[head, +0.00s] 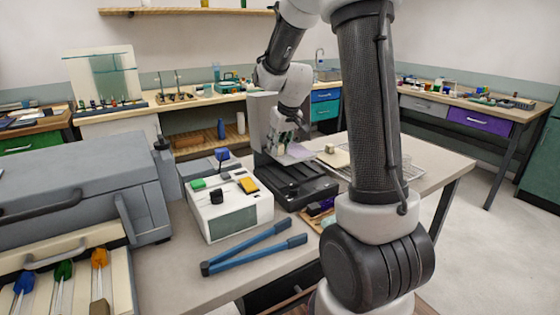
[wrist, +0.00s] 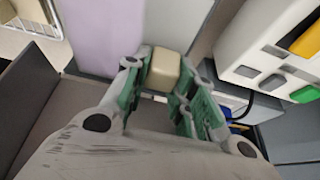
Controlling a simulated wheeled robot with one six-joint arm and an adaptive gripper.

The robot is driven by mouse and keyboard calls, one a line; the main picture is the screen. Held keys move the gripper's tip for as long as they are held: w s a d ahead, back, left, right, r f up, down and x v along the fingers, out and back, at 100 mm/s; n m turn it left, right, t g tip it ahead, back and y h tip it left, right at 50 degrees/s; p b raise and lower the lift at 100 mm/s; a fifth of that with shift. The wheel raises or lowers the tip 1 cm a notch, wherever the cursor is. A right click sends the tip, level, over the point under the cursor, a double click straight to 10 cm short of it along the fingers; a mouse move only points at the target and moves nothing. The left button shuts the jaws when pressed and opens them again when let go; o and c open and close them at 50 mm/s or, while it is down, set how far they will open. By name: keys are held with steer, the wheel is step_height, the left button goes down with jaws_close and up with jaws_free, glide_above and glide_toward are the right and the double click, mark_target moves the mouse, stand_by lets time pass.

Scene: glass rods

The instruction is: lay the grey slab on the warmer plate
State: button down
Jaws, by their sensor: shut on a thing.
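My gripper (head: 281,143) is over the dark warmer (head: 300,192) in the head view. In the wrist view its green-padded fingers (wrist: 160,82) are shut on a small cream block (wrist: 164,66), which looks like a knob. A pale lilac-grey slab (head: 298,153) shows beside the fingertips, and a lilac-grey face (wrist: 100,28) shows beyond them in the wrist view. I take this as the grey slab; its join to the knob is hidden. The warmer has an upright grey panel (head: 263,118) behind it. I cannot tell whether the slab touches the plate.
A white box (head: 229,208) with green and yellow blocks on top stands left of the warmer. Blue tongs (head: 254,248) lie in front. A cream slab with a knob (head: 333,156) and a wire rack (head: 405,170) are to the right. A large grey machine (head: 85,190) fills the left.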

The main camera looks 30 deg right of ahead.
mark_target(280, 155)
steer(key=shift+f, duration=2.5)
steer(key=shift+f, duration=0.15)
steer(key=c, duration=1.2)
jaws_free()
steer(key=shift+o, duration=0.2)
steer(key=v, duration=1.2)
steer(key=s+a+r, duration=0.2)
steer(key=s+a, duration=0.1)
steer(key=s, duration=1)
steer(key=s+a+r, duration=0.3)
steer(key=s, duration=1)
steer(key=shift+s, duration=0.2)
steer(key=shift+r, duration=0.15)
